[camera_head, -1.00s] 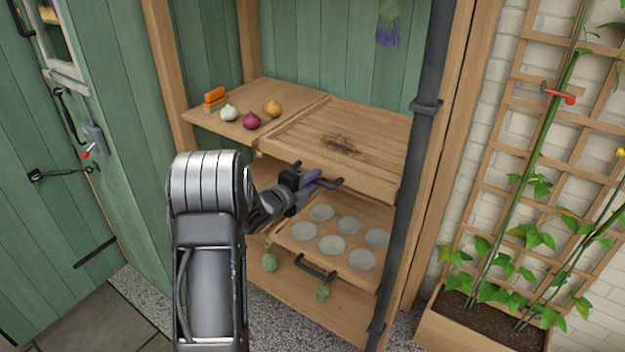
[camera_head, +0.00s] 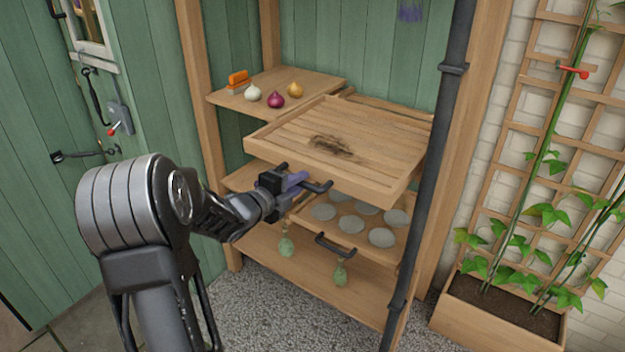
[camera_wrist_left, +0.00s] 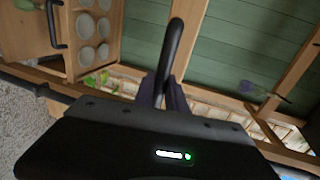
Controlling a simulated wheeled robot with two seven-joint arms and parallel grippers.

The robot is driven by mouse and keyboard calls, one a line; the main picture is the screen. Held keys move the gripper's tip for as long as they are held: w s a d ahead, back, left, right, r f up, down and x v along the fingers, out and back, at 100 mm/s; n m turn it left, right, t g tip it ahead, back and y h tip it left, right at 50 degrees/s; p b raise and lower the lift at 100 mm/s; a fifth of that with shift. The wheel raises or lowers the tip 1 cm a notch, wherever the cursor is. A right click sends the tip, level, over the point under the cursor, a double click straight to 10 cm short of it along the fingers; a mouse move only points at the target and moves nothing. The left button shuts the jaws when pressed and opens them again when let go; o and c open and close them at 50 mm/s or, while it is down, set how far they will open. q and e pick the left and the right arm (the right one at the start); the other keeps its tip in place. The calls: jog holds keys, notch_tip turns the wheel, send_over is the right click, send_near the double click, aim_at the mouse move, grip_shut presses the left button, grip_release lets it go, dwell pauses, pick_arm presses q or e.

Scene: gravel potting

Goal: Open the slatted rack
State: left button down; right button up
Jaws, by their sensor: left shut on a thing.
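The slatted rack (camera_head: 300,128) is a wooden tray with slats and a dark patch of debris on it. In the head view it sticks out from its shelf level toward me. My left gripper (camera_head: 303,181) is shut on the rack's black handle (camera_head: 320,187) below its front edge. The handle also shows in the left wrist view (camera_wrist_left: 171,45), running between the purple-grey fingers. My right gripper is not in view.
A lower tray with several round cups (camera_head: 351,224) and its own black handle (camera_head: 334,245) sits below the rack. Onions (camera_head: 276,99) and an orange brush (camera_head: 238,80) lie on the side shelf (camera_head: 222,97). A dark pipe (camera_head: 436,150) stands close on the right.

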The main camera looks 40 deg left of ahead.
pick_arm(q)
jog(key=v, duration=0.2)
jog(key=f+v, duration=0.1)
jog(key=v, duration=0.2)
jog(key=shift+s, duration=0.35)
jog(key=c, duration=1.4)
grip_release()
jog(key=shift+o, duration=0.2)
jog(key=shift+b, duration=0.3)
jog(key=v, duration=0.7)
jog(key=shift+s, duration=0.4)
